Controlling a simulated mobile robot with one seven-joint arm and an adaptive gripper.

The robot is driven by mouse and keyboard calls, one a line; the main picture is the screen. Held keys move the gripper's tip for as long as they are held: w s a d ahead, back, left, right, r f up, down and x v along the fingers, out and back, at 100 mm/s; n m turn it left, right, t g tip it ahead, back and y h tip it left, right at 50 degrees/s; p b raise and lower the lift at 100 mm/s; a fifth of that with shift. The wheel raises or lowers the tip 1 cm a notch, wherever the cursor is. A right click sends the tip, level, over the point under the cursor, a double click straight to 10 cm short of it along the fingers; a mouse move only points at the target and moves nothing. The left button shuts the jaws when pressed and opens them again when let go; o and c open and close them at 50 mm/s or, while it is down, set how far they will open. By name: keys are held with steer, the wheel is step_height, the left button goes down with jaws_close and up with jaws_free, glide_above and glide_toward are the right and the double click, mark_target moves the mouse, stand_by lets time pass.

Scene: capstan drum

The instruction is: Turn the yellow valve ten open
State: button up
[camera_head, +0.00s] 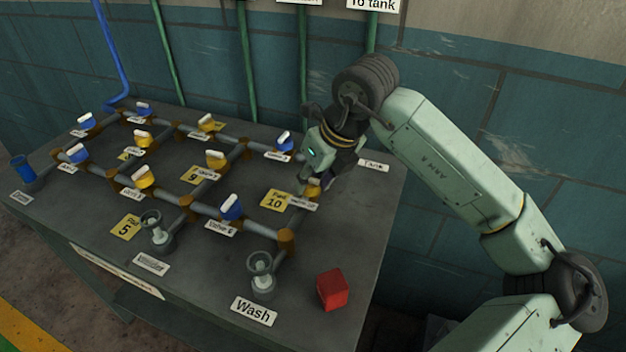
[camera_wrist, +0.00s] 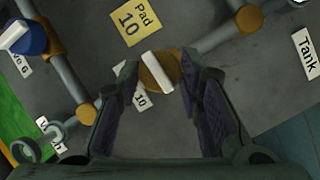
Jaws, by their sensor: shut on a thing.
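The yellow valve ten (camera_wrist: 157,72) shows in the wrist view as a round yellow-brown knob with a white bar across its top. The bar is tilted slightly in that view. My gripper (camera_wrist: 161,76) has one dark finger on each side of the knob and is shut on it. In the head view, my gripper (camera_head: 310,180) reaches down over the valve at the right end of the pipework and hides most of it. The yellow pad 10 label (camera_wrist: 133,22) lies on the table beside the valve. It also shows in the head view (camera_head: 276,200).
A blue valve (camera_head: 231,207) stands left of my gripper. Several yellow and blue valves sit along the grey pipes. A red cube (camera_head: 332,289) and the wash funnel (camera_head: 262,275) are near the table's front right. The wall is close behind the table.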

steer(key=n+b, duration=0.1)
steer(key=n+g+b, duration=0.1)
steer(key=b, duration=0.1)
steer(key=shift+w+f+n+y, duration=0.15)
steer(key=shift+f+n+y, duration=0.15)
steer(key=shift+n, duration=0.1)
steer(key=n+g+b, duration=0.1)
steer(key=n, duration=0.1)
steer(key=n+g+b, duration=0.1)
steer(key=n+b, duration=0.1)
steer(key=n, duration=0.1)
steer(key=shift+w+r+y, duration=0.15)
steer(key=shift+r+y, duration=0.05)
steer(key=shift+y, duration=0.1)
steer(key=n+g, duration=0.1)
steer(key=n, duration=0.2)
steer(key=n+g, duration=0.1)
steer(key=n, duration=0.1)
steer(key=shift+w+r+n, duration=0.15)
steer(key=shift+w+n, duration=0.05)
steer(key=shift+n, duration=0.2)
steer(key=n+g+h+p, duration=0.1)
steer(key=n, duration=0.1)
steer(key=shift+n, duration=0.3)
steer(key=shift+w+n+p, duration=0.1)
steer(key=shift+n+p, duration=0.25)
steer(key=shift+n, duration=0.15)
steer(key=o, duration=1.1)
steer(key=shift+o, duration=0.2)
